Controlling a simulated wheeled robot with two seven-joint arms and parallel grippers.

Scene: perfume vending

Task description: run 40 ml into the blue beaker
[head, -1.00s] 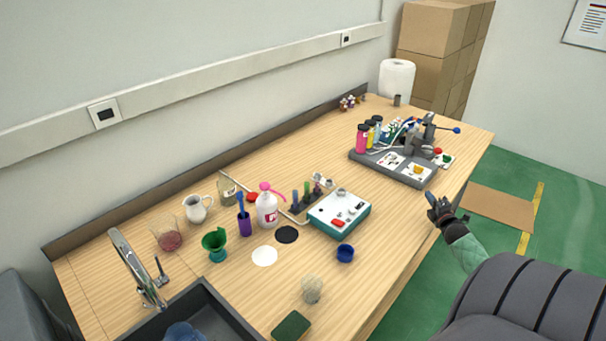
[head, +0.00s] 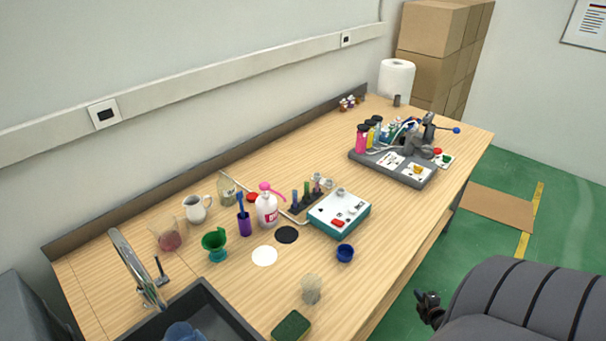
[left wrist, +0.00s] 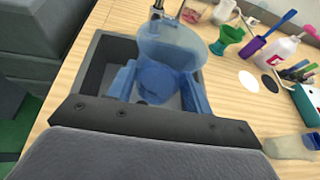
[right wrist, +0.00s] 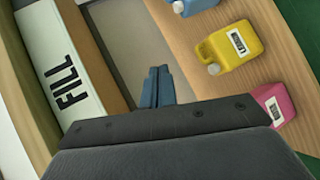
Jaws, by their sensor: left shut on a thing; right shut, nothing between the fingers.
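My left gripper (left wrist: 158,92) is shut on a translucent blue beaker (left wrist: 168,48) over the grey sink (left wrist: 98,78). In the head view the beaker (head: 184,332) shows only partly, at the bottom edge above the sink (head: 218,312). The metal tap (head: 136,268) stands at the sink's back edge; part of it shows past the beaker in the left wrist view (left wrist: 158,7). I cannot tell how much liquid is in the beaker. My right gripper (head: 428,306) is shut and empty, off the bench's front edge; its fingers show closed in the right wrist view (right wrist: 158,88).
A green funnel cup (head: 215,246), a white pump bottle (head: 267,209), a teal-white device (head: 339,212) and a small dark-blue cup (head: 345,253) stand right of the sink. A green sponge (head: 291,326) lies near the front edge. The bench middle beyond the device is clear.

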